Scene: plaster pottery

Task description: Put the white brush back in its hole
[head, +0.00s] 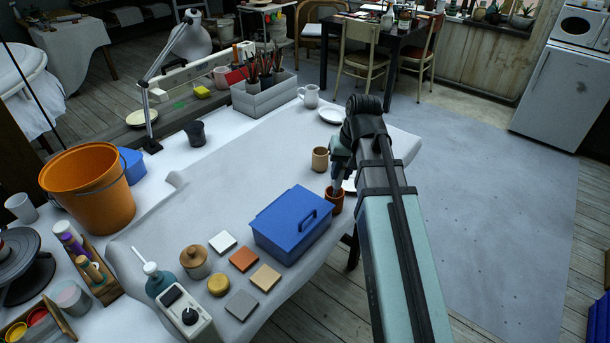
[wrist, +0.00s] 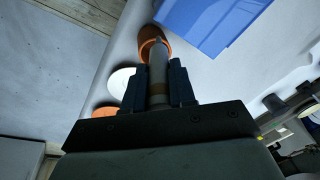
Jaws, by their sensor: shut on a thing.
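My gripper (wrist: 161,88) is shut on a pale grey-white, rod-like thing with a brown band (wrist: 158,72), which looks like the white brush. In the wrist view it points toward a terracotta cup (wrist: 148,34) and overlaps its rim; I cannot tell whether its end is inside or above. In the head view my gripper (head: 339,174) is just above the same cup (head: 335,203), at the table's right edge. A grey holder block (head: 265,96) with several dark brushes stands at the back of the cloth. No empty hole can be made out in it.
A blue lidded box (head: 283,232) stands just left of the terracotta cup. A tan cup (head: 320,159) is close to my gripper, and a white dish (head: 349,184) lies partly behind my arm. The cloth (head: 235,165) is clear between box and holder.

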